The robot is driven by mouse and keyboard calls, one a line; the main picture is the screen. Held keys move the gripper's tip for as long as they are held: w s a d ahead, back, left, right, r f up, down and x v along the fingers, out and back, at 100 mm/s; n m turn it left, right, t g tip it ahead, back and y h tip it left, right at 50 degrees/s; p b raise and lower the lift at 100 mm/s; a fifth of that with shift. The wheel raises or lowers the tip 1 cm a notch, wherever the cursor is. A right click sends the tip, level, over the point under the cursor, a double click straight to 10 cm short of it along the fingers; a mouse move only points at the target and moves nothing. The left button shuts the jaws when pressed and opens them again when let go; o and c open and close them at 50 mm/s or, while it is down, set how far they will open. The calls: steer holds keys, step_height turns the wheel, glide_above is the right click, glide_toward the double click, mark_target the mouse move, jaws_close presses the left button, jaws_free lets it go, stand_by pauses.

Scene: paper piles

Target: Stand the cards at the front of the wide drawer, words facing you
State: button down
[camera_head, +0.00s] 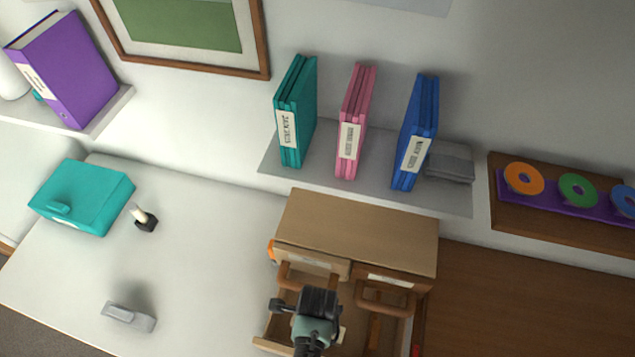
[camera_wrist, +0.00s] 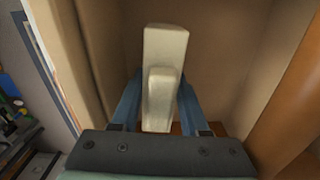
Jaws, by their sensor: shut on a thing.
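In the wrist view, my gripper (camera_wrist: 158,105) is shut on a cream block-like piece (camera_wrist: 166,48), seen end-on between the two blue fingers. I take it for the cards; no words show from this side. Tan drawer walls (camera_wrist: 225,50) stand around it, and I cannot tell whether it touches the bottom. In the head view, my gripper (camera_head: 315,302) is over an open drawer (camera_head: 268,343) below the wooden cabinet (camera_head: 357,232). My gripper and arm hide much of the drawer's inside, and its front is partly cut off.
Two labelled fronts with handles (camera_head: 385,298) sit close behind my gripper. A grey shelf (camera_head: 375,192) above holds teal (camera_head: 295,110), pink (camera_head: 355,120) and blue binders (camera_head: 416,130). The white desk (camera_head: 210,260) left of the cabinet is largely clear, with a teal box (camera_head: 85,195) and a grey stapler-like thing (camera_head: 128,316).

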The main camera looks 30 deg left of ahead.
steer(key=shift+f+b, duration=0.45)
steer(key=shift+f, duration=0.15)
stand_by(0.3)
steer(key=shift+c, duration=1.6)
jaws_free()
steer(key=shift+r, duration=0.15)
step_height(320, 180, up, 13)
steer(key=p, duration=1.3)
